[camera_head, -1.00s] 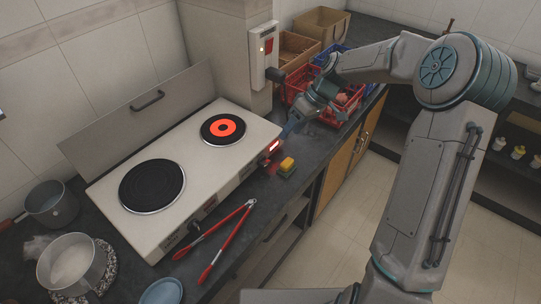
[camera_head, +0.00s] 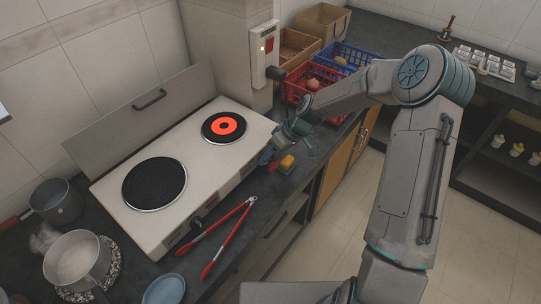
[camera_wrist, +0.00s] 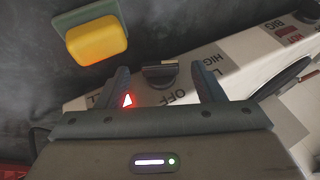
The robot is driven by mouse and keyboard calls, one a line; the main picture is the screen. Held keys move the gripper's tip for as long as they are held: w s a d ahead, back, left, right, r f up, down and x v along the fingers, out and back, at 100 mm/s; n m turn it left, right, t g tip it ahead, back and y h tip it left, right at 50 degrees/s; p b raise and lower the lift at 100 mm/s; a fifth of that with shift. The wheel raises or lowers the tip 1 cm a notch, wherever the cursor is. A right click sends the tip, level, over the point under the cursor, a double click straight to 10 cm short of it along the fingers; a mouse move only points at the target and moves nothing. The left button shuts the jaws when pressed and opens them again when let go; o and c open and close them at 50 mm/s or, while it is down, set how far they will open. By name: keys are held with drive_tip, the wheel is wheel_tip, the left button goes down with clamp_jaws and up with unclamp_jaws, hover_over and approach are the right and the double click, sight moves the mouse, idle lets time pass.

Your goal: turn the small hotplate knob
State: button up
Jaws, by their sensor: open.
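The white two-burner hotplate (camera_head: 190,150) stands on the dark counter. Its small burner (camera_head: 226,126) has a glowing orange-red centre; its large burner (camera_head: 155,185) is dark. In the wrist view a dark knob (camera_wrist: 160,73) sits on the white front panel, with an "OFF" mark beside it. My gripper (camera_wrist: 160,82) is open, with one finger on either side of this knob; I cannot tell whether they touch it. In the head view my gripper (camera_head: 268,158) is at the right end of the hotplate's front, and this knob cannot be made out there.
A yellow and green sponge (camera_head: 287,163) lies close to my gripper. Red-handled tongs (camera_head: 232,232) lie in front of the hotplate. A red basket (camera_head: 305,88) and a blue basket stand behind my arm. Pots stand at the left. A red light shows by one finger.

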drive_tip(key=shift+a+f, duration=0.35)
drive_tip(key=shift+f, duration=0.2)
drive_tip(key=c, duration=1)
drive_tip(key=shift+w+d+f+m+g+y+b, duration=0.15)
drive_tip(key=shift+f+m+g+y+b, duration=0.15)
drive_tip(key=shift+g+y+b, duration=0.35)
drive_tip(key=shift+d+g+y+b, duration=0.1)
drive_tip(key=shift+g+y+b, duration=0.25)
drive_tip(key=shift+g+y, duration=0.5)
drive_tip(key=o, duration=1)
drive_tip(key=shift+w+r, duration=0.1)
